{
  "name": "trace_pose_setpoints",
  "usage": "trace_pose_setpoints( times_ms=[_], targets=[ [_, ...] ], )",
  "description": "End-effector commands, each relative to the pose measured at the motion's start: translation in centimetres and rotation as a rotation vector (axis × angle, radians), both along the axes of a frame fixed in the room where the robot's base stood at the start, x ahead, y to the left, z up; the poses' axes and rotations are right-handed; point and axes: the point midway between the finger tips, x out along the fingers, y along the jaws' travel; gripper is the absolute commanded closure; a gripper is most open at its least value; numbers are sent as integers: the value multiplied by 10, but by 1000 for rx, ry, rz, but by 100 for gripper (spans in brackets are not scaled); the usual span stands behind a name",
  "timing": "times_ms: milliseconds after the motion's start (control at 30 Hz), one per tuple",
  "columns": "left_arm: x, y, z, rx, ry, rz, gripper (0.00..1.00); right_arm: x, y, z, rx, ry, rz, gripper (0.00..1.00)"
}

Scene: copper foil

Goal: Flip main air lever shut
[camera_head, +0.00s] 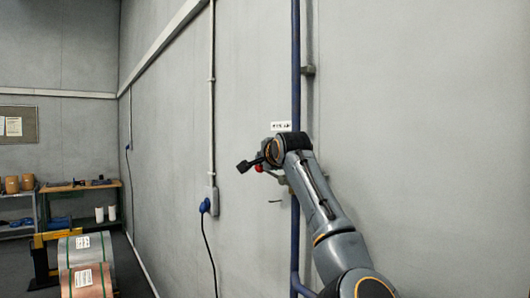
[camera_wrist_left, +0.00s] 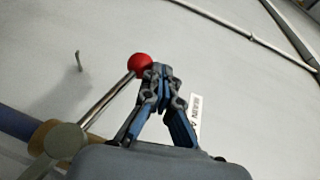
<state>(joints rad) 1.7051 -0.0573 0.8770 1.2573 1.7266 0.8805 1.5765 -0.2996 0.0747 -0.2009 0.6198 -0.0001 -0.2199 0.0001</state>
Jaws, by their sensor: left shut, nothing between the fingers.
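The main air lever is a metal rod (camera_wrist_left: 108,98) with a red ball knob (camera_wrist_left: 140,65) in the left wrist view. It runs from a round grey pivot (camera_wrist_left: 64,141) on a brass-coloured valve body. My left gripper (camera_wrist_left: 161,78) is shut and empty, its fingertips just right of the knob; I cannot tell whether they touch it. In the head view the red knob (camera_head: 259,168) shows left of the blue pipe (camera_head: 295,60), beside my wrist, which hides most of the lever and the gripper. My right gripper is not in view.
A white label (camera_wrist_left: 195,114) is on the wall beside the gripper. A small hook (camera_head: 275,201) sticks out below the lever. A blue plug and cable (camera_head: 205,206) hang to the left. Foil coils (camera_head: 80,250) and a bench (camera_head: 85,187) stand far left.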

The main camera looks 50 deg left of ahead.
Motion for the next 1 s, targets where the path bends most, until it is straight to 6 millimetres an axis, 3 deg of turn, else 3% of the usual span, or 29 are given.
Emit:
trace_pose_setpoints(
  times_ms=[167,500,1000],
  targets=[
    [0,6,-8,-122,7,-2,100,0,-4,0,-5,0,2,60],
    [1,10,-19,-118,8,-1,100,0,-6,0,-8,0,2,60],
    [1,10,-20,-117,8,-1,100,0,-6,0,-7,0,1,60]
  ],
)
